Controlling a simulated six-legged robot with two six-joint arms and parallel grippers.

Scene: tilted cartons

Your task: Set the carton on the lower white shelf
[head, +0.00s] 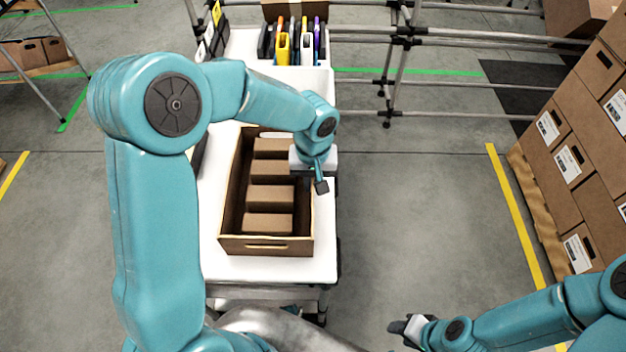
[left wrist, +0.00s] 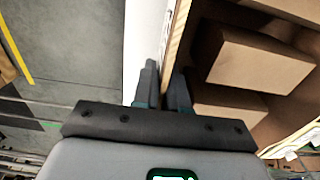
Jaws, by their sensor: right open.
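The open brown carton (head: 228,210) rests on a white surface (head: 270,268) in the middle of the head view. It holds several smaller brown boxes and has a hand slot in its near end. My left gripper (head: 321,180) is at the carton's right side wall. In the left wrist view its two fingers (left wrist: 163,88) stand close together on either side of the carton's wall (left wrist: 182,38), shut on it. My right gripper (head: 408,328) is open and empty over the floor at the lower right, well away from the carton.
Behind the carton, the white surface (head: 318,85) continues toward a bin of coloured items (head: 292,42). Metal rails (head: 450,38) stand behind. Stacked cartons (head: 580,150) on a pallet are at the right. Grey floor (head: 420,200) between is clear.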

